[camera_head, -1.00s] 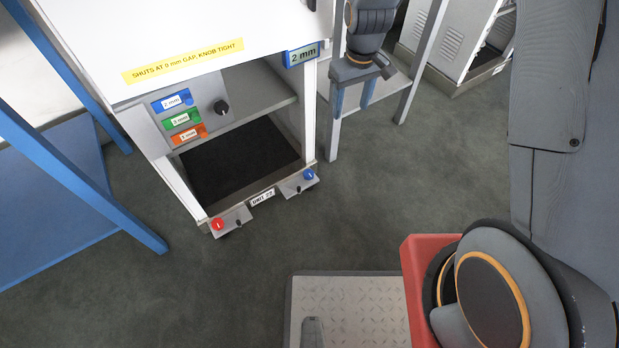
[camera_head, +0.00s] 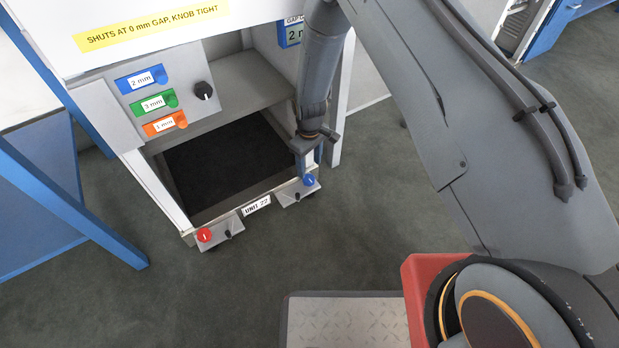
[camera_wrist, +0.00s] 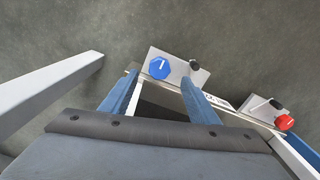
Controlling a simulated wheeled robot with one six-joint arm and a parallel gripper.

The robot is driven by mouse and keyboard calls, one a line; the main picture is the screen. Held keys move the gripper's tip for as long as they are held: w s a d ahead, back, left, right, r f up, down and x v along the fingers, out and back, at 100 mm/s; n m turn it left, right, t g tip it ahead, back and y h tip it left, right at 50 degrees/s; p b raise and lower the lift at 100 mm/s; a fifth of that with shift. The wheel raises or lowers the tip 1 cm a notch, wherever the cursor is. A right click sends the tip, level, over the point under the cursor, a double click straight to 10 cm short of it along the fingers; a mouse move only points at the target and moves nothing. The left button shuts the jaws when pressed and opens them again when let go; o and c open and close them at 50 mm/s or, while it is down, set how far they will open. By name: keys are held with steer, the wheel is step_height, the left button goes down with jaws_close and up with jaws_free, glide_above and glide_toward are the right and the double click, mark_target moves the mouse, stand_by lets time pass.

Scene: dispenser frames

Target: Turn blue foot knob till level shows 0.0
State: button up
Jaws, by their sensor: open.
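The blue foot knob (camera_head: 309,180) sits on a grey bracket at the front right foot of the dispenser cabinet. It also shows in the wrist view (camera_wrist: 159,67), with a white mark on its top. My gripper (camera_head: 310,166) points down just above and behind the blue knob in the head view. In the wrist view its two blue fingers (camera_wrist: 160,84) are spread apart, and the knob appears beyond and between their tips, not gripped. The gap to the knob is hard to judge. No level readout can be made out; a blue-framed display (camera_head: 291,34) reading "2" is partly hidden by my arm.
A red knob (camera_head: 204,235) sits on the left foot bracket, with a small black knob beside each coloured one. A label plate (camera_head: 257,206) lies between the feet. A panel (camera_head: 124,93) carries coloured tags and a black knob. A white post (camera_wrist: 50,90) stands close left of my gripper.

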mark_target(310, 179)
step_height(310, 179, down, 8)
steer(key=b, duration=0.2)
steer(key=shift+r+b, duration=0.25)
steer(key=shift+b, duration=0.05)
steer(key=c, duration=1)
steer(key=shift+c, duration=0.2)
steer(key=shift+m, duration=0.3)
